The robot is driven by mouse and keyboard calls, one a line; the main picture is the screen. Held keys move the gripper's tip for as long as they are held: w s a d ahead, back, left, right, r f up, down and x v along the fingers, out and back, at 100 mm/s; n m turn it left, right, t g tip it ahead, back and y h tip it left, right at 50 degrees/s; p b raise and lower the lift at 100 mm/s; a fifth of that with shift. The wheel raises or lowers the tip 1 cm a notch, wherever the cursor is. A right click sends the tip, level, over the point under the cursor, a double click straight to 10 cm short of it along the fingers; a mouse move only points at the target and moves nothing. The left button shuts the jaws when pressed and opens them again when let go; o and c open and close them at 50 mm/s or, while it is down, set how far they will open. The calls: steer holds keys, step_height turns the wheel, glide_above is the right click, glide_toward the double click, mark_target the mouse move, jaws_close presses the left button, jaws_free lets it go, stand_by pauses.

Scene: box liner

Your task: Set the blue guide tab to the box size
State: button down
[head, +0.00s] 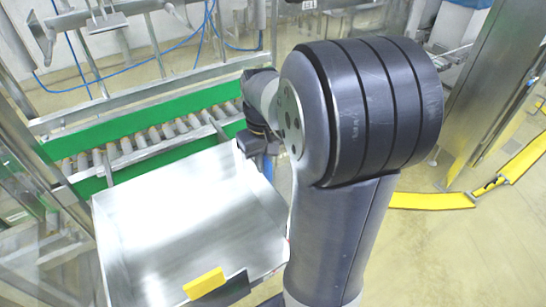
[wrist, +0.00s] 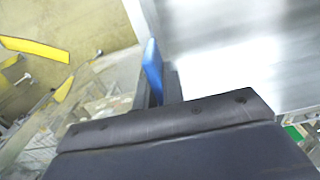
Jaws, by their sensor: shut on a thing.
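The blue guide tab (wrist: 153,68) stands upright in the wrist view, at the edge of a shiny metal plate (wrist: 235,55). My gripper (wrist: 160,92) is shut on the tab; its dark body hides the lower part of it. In the head view, my gripper (head: 262,150) is at the far right corner of the metal plate (head: 180,215), partly behind my arm. A small bit of the blue tab (head: 267,168) shows just below the gripper there.
A yellow tab (head: 204,283) sits at the plate's near edge beside a dark block. A roller conveyor (head: 150,138) with green rails runs behind the plate. A metal post (head: 490,100) and yellow floor barriers (head: 430,200) stand to the right.

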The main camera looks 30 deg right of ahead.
steer(key=shift+a, duration=1.15)
steer(key=c, duration=1.5)
jaws_free()
step_height(320, 180, up, 11)
steer(key=shift+f+b, duration=0.1)
steer(key=shift+b, duration=0.3)
